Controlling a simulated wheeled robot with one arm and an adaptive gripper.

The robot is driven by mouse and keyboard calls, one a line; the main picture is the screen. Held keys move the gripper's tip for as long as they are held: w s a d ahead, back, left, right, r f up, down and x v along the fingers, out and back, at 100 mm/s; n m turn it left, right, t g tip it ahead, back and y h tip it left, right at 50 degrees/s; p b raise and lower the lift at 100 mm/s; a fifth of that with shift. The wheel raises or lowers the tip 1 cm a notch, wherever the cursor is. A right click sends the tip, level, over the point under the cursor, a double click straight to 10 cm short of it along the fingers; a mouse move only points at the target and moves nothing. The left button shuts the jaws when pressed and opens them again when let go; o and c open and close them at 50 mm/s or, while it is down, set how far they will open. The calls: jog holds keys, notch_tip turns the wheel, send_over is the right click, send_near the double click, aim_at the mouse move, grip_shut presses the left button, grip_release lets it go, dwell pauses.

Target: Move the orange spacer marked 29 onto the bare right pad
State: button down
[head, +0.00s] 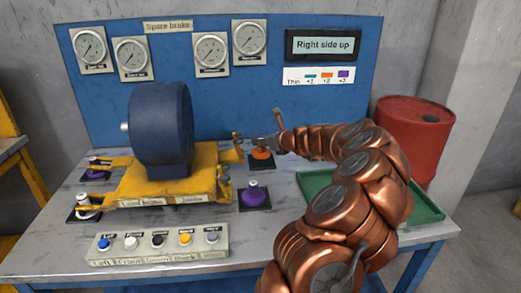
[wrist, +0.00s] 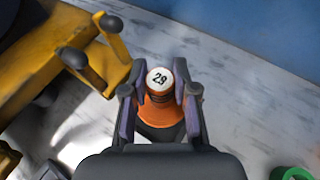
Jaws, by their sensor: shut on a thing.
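The orange spacer (wrist: 158,111) has a white top marked 29 in the wrist view. My gripper (wrist: 160,97) is shut on it, with one finger on each side. In the head view the orange spacer (head: 262,154) is upright just right of the yellow motor base, below my gripper (head: 265,143). A dark pad (head: 262,165) shows under it at the back right. I cannot tell whether the spacer touches the pad. The front right pad (head: 243,206) bears a purple spacer (head: 254,195) with a white top. No bare pad is clearly visible.
The blue motor (head: 160,125) on its yellow base (head: 150,190) stands close left of my gripper. Left pads bear a purple spacer (head: 97,172) and a white spacer (head: 84,205). A button box (head: 160,245) is in front. A green tray (head: 430,210) lies right, partly behind my arm.

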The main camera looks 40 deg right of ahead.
aim_at(261, 152)
jog(key=shift+f+b, duration=0.35)
jog(key=shift+f, duration=1.15)
jog(key=shift+f, duration=0.1)
jog(key=c, duration=0.9)
grip_release()
jog(key=shift+s+r, duration=0.3)
jog(key=shift+s, duration=0.15)
jog(key=p+v, duration=0.1)
jog(key=v, duration=1)
jog(key=shift+p, duration=0.3)
jog(key=shift+a+f, duration=0.1)
jog(key=shift+a, duration=0.1)
